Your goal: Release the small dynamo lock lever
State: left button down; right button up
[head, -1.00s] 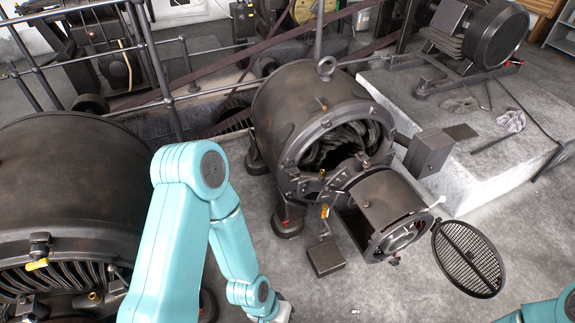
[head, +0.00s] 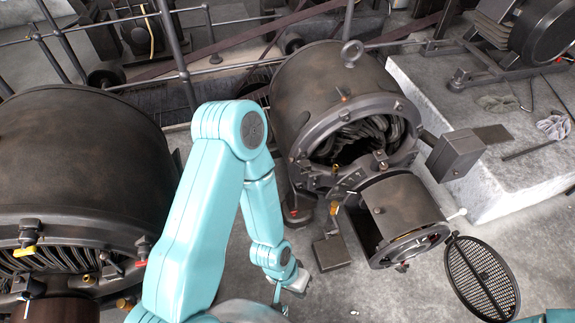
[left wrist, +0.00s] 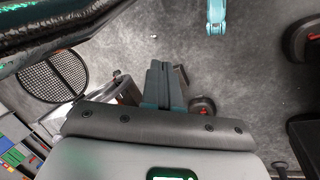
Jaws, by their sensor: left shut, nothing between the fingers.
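The small dynamo (head: 310,100) is a dark drum with an open front showing coiled windings. A smaller open cylinder (head: 400,205) is attached at its front. A small brass-coloured handle (head: 334,208) shows at the drum's lower front; I cannot tell whether it is the lock lever. A white-tipped rod (head: 457,214) sticks out at the cylinder's right. My left gripper (left wrist: 163,85) is shut and empty, pointing over the floor in the left wrist view. In the head view the left forearm hangs left of the small dynamo, apart from it.
A larger dynamo (head: 80,150) stands at the left, with a yellow-handled lever (head: 24,251) and a red-handled lever (head: 141,263). A round mesh cover (head: 482,277) hangs open at the right. A concrete plinth (head: 490,185) stands behind it. Railings run along the back.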

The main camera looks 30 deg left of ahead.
pick_arm(q)
jog(key=w+a+f+m+t+y+b, duration=0.1)
jog(key=w+a+f+m+t+b, duration=0.4)
jog(key=w+b, duration=0.45)
jog(key=w+a+f+m+t+y+b, duration=0.1)
jog(key=w+a+f+m+t+b, duration=0.2)
jog(key=w+a+b, duration=0.6)
jog(key=w+a+r+m+t+y+b, duration=0.1)
jog(key=w+a+r+m+t+b, duration=0.1)
jog(key=a+m+b, duration=0.3)
jog(key=w+a+r+m+t+y+b, duration=0.1)
jog(key=w+a+r+m+t+b, duration=0.1)
jog(key=a+r+m+b, duration=0.2)
jog(key=a+m+b, duration=0.2)
jog(key=a+b, duration=0.2)
jog(key=shift+r+y+b, duration=0.15)
jog(key=shift+y+b, duration=0.25)
pick_arm(e)
notch_tip(320, 180, down, 32)
jog(key=d, duration=0.1)
jog(key=shift+w, duration=0.25)
pick_arm(q)
jog(key=shift+w+a, duration=0.1)
jog(key=shift+w, duration=0.05)
